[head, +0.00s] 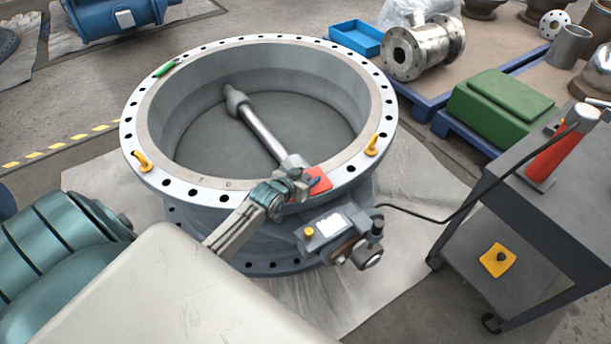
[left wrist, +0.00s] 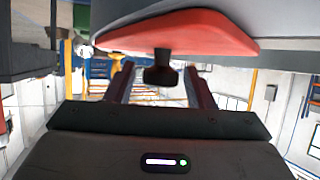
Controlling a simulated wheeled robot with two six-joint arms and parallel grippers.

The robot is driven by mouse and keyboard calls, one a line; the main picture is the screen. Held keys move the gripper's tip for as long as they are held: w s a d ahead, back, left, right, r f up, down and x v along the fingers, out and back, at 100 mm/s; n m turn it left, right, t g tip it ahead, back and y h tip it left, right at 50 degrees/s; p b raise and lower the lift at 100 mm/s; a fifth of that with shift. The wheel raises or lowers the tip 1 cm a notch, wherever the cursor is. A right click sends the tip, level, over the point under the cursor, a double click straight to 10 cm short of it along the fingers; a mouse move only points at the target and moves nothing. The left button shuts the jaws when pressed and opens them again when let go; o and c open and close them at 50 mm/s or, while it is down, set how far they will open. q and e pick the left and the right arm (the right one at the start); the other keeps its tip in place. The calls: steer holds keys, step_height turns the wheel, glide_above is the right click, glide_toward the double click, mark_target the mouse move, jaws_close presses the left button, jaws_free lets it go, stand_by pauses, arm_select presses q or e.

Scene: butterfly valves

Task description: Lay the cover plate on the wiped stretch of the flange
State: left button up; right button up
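The large grey valve body has a ring flange (head: 133,128) with bolt holes. A red plate (head: 320,180), which I take as the cover plate, lies at the flange's near side. In the left wrist view the red plate (left wrist: 185,35) shows a black knob (left wrist: 160,68). My left gripper (head: 294,184) is at the plate in the head view. In the left wrist view the left gripper's fingers (left wrist: 162,84) stand apart on either side of the knob, with gaps showing. I cannot make out the wiped stretch. My right gripper is not in view.
Yellow lifting eyes (head: 143,161) and a green-handled tool (head: 165,68) are on the flange. An actuator box (head: 333,226) sticks out below the near rim. A cart (head: 550,215) at the right bears a red tool (head: 560,152) and a yellow plate (head: 497,260). A cable runs to the actuator.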

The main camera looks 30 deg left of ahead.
arm_select(q)
steer(key=shift+r, duration=0.15)
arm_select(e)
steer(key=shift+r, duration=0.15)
arm_select(q)
steer(key=shift+s+r, duration=0.15)
steer(key=shift+s, duration=0.15)
steer(key=p+v, duration=0.2)
steer(key=v, duration=0.9)
steer(key=s+d+f+g, duration=0.4)
steer(key=s+f+g, duration=0.1)
steer(key=s, duration=0.5)
steer(key=s+d+f+g, duration=0.4)
steer(key=s+f, duration=0.4)
steer(key=s, duration=0.2)
steer(key=shift+f+m+g+y, duration=0.25)
steer(key=shift+m+g+y, duration=0.15)
steer(key=shift+g, duration=0.2)
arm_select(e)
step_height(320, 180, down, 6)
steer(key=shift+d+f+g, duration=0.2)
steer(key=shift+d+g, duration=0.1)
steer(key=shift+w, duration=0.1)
